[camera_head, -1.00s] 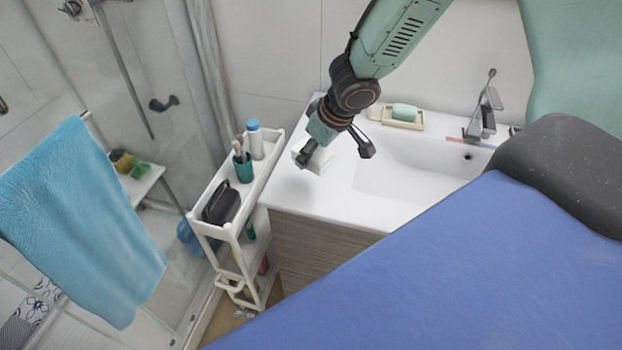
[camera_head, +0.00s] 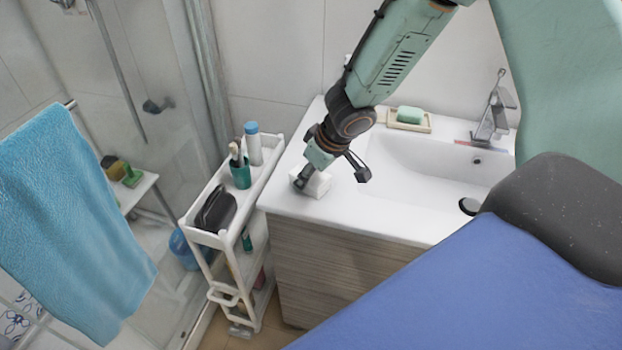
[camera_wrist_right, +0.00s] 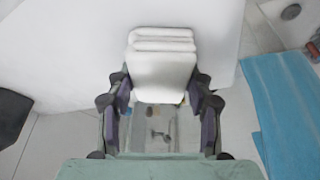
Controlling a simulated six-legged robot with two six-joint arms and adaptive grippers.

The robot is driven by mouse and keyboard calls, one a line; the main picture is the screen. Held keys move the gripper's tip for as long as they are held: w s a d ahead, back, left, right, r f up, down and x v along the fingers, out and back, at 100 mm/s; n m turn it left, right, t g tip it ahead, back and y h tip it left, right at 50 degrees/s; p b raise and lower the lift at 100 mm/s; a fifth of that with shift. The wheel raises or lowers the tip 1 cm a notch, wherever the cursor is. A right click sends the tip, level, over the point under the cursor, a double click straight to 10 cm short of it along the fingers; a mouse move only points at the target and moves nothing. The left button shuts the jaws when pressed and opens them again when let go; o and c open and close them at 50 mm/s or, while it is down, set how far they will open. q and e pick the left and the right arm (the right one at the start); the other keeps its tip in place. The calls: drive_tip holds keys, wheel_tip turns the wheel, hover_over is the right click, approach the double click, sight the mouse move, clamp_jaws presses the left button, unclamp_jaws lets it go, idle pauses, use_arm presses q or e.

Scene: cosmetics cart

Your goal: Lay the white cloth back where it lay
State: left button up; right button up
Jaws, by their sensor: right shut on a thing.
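The white cloth (camera_head: 318,185) is a small folded block over the left end of the white washbasin counter (camera_head: 300,212). My right gripper (camera_head: 334,178) is above and around it, pointing down, with one finger in front of the cloth. In the right wrist view the folded cloth (camera_wrist_right: 162,62) shows stacked layers between the two fingers of my right gripper (camera_wrist_right: 160,82), which is shut on it. The cloth is at or just above the counter top; I cannot tell if it touches. My left gripper is not in view.
A basin (camera_head: 430,165) with a tap (camera_head: 493,110) lies right of the cloth. A green soap (camera_head: 410,114) sits on a dish behind. A narrow white cart (camera_head: 190,222) with a cup, bottle and dark bag stands left of the counter. A blue towel (camera_head: 70,220) hangs at far left.

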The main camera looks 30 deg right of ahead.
drive_tip(key=shift+s+d+r, duration=0.1)
drive_tip(key=shift+s+d, duration=0.05)
drive_tip(key=shift+s, duration=0.45)
drive_tip(key=o, duration=0.7)
drive_tip(key=shift+w+b, duration=0.1)
drive_tip(key=shift+b, duration=0.2)
drive_tip(key=shift+c, duration=0.2)
drive_tip(key=o, duration=0.3)
drive_tip(key=shift+w+f, duration=0.3)
drive_tip(key=shift+w, duration=0.05)
drive_tip(key=shift+o, duration=0.9)
drive_tip(key=shift+s+r, duration=0.2)
drive_tip(key=shift+s, duration=0.2)
drive_tip(key=shift+w+r+p, duration=0.15)
drive_tip(key=shift+w+p, duration=0.05)
drive_tip(key=shift+p, duration=0.1)
drive_tip(key=shift+r+p, duration=0.35)
drive_tip(key=shift+r, duration=0.05)
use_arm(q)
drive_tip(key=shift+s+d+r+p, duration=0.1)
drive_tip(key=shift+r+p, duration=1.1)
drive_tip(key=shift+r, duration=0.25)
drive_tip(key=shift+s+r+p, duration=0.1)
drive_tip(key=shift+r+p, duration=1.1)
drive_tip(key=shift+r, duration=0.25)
use_arm(e)
drive_tip(key=v, duration=1.1)
drive_tip(key=shift+s, duration=0.2)
